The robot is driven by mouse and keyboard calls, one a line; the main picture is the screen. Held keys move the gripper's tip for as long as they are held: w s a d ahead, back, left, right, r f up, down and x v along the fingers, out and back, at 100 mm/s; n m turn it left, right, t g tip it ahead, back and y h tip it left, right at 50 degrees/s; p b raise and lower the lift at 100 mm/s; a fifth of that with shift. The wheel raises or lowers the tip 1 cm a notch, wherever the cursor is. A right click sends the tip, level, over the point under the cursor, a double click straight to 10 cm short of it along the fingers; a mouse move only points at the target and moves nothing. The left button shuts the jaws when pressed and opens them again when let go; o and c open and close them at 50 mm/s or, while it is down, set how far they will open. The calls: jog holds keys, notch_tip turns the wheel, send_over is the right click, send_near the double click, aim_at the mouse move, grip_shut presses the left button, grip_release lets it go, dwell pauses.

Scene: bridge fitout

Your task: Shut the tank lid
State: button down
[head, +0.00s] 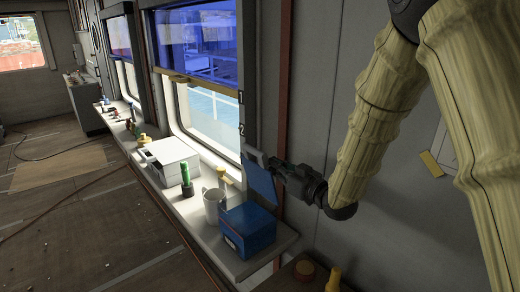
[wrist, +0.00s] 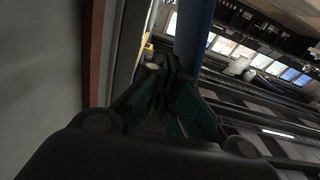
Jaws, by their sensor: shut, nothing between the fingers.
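The tank looks like the blue box (head: 240,238) on the sill ledge, near its right end in the head view. A flat blue panel (head: 261,182), seemingly its lid, stands raised and tilted above the box's back right. My gripper (head: 270,165) is beside the upper part of this panel, on its right, and points left towards the window. In the wrist view the shut fingers (wrist: 160,75) hold nothing, and a blue strip (wrist: 193,38), likely the panel seen nearly edge-on, is just beyond them. I cannot tell whether they touch. The panel's hinge is not clear.
A grey mug (head: 213,206), a green-topped bottle (head: 186,180) and a white box (head: 170,158) stand along the ledge left of the blue box. The window (head: 205,110) and wall are close behind. Open floor (head: 80,235) lies to the left.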

aim_at(271, 175)
jog(key=shift+s+a+f+b, duration=0.15)
jog(key=shift+s+a, duration=0.45)
jog(key=shift+s+a+f+b, duration=0.15)
jog(key=shift+s+a, duration=0.4)
jog(key=shift+s+a+f+b, duration=0.3)
jog(key=shift+s+a+b, duration=0.05)
jog(key=shift+s+a, duration=0.2)
jog(key=shift+s+a+f+b, duration=0.3)
jog(key=shift+s+a, duration=0.2)
